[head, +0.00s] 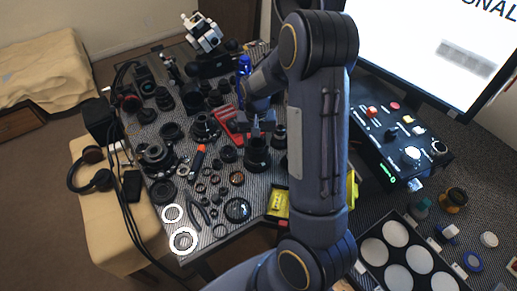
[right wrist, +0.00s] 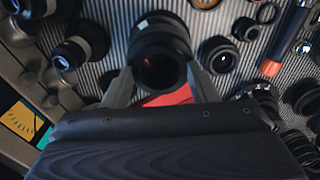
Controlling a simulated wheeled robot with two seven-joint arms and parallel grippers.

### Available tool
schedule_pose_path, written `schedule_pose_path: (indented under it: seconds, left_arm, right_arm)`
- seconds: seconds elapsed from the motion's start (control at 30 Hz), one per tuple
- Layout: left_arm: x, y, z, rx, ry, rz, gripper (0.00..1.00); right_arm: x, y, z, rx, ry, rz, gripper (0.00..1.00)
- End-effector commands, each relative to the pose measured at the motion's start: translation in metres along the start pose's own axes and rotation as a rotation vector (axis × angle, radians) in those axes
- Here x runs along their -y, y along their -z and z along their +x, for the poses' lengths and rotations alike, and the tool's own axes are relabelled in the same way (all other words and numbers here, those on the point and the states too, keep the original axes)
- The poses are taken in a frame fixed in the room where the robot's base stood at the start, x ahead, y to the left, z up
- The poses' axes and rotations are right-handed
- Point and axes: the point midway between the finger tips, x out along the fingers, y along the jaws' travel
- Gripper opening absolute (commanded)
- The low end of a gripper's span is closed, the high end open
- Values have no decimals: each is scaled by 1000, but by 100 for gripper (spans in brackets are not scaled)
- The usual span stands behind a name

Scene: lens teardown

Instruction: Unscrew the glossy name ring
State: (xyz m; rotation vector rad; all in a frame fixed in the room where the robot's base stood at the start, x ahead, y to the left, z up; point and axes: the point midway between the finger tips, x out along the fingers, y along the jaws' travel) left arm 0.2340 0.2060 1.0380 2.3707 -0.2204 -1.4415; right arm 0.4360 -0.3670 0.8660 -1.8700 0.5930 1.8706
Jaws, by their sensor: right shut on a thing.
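My right gripper (head: 262,133) reaches down over the table in the head view. It is shut on the upper end of a black lens barrel (head: 257,157). In the right wrist view the two grey fingers of the gripper (right wrist: 162,85) sit on either side of the black barrel (right wrist: 160,38), at its round dark opening. The barrel looks upright on the striped mat. A glossy name ring cannot be told apart from the dark rim at the fingers. My left gripper is not in view.
Many black lens parts and rings crowd the striped table (head: 240,208) around the barrel. A red tool (head: 229,124) lies just left of the gripper, and an orange-handled tool (head: 198,158) lies farther left. A yellow box (head: 278,203) stands at the front edge. A control panel (head: 400,140) is at the right.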

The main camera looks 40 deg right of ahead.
Motion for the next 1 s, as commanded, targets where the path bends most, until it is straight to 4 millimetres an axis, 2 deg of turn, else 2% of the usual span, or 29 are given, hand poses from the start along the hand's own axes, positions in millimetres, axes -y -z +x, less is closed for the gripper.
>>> schedule_pose_path:
  seconds: [0.37, 0.8, 1.0]
  left_arm:
    - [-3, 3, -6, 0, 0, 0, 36]
    - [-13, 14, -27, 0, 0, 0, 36]
    - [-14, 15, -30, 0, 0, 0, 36]
  right_arm:
    - [0, 0, -9, -1, 0, 1, 16]
    - [0, 0, -43, -1, 0, 0, 16]
    - [0, 0, -48, 0, 0, 1, 16]
